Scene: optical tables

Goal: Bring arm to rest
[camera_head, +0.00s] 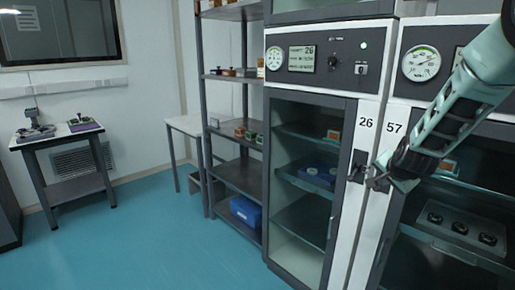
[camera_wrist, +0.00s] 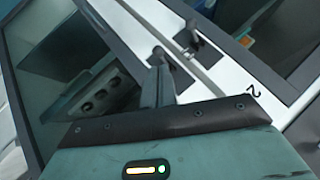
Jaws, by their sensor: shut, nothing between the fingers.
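My gripper (camera_head: 374,180) is at the end of my pale green arm (camera_head: 462,105), which reaches in from the right in the head view. The gripper is shut and empty. It is in front of the two glass-door cabinets, close to the dark door latch (camera_head: 357,168) beside the labels 26 and 57. I cannot tell whether it touches the latch. In the wrist view the fingers (camera_wrist: 158,58) point up toward the white door frames, with a dark latch (camera_wrist: 190,40) just beyond them.
Cabinet 26 (camera_head: 349,225) and cabinet 57 (camera_head: 373,225) look shut. The right one holds a tray with round dark parts (camera_head: 460,228). A grey shelf rack (camera_head: 238,178) with a blue bin (camera_head: 246,211) stands left. A small table (camera_head: 60,136) is at far left. The teal floor (camera_head: 130,240) between is clear.

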